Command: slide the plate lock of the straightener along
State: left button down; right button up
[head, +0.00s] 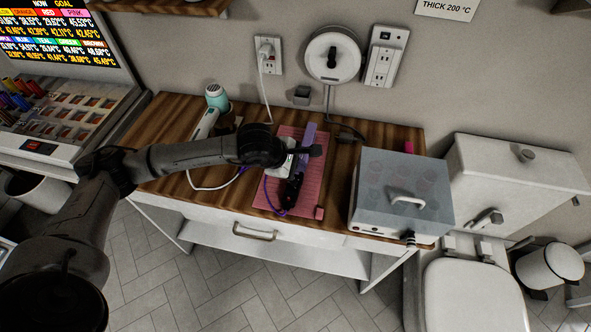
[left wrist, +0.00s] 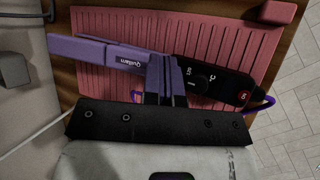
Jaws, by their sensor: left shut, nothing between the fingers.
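The straightener (left wrist: 118,54) lies on a ribbed pink mat (left wrist: 95,22). Its purple plate end points left in the left wrist view, and its black handle (left wrist: 225,85) with a round dial points right. In the head view its purple end (head: 309,134) points to the wall. My left gripper (left wrist: 163,62) is shut and empty, its fingertips over the straightener where purple meets black. I cannot tell whether they touch it. The fingers hide that part, and I cannot make out the plate lock. My right gripper is not in view.
A teal and white hair dryer (head: 214,98) lies left of the mat. A grey box with a handle (head: 402,190) stands to the right. A purple cord (left wrist: 262,108) curves by the handle. A small pink block (head: 319,213) sits at the mat's front corner.

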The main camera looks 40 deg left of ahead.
aim_at(301, 174)
pick_arm(q)
jog(key=shift+d, duration=0.15)
jog(key=shift+w+d, duration=0.2)
jog(key=shift+d, duration=0.1)
dwell(0.6)
jog(key=shift+r+b, duration=0.3)
jog(key=shift+r, duration=0.1)
jog(key=shift+r, duration=0.15)
dwell(0.7)
jog(key=shift+r+p, duration=0.6)
jog(key=shift+r, duration=0.7)
notch_tip(301, 174, up, 4)
jog(key=shift+r+p, duration=0.1)
jog(key=shift+p, duration=0.6)
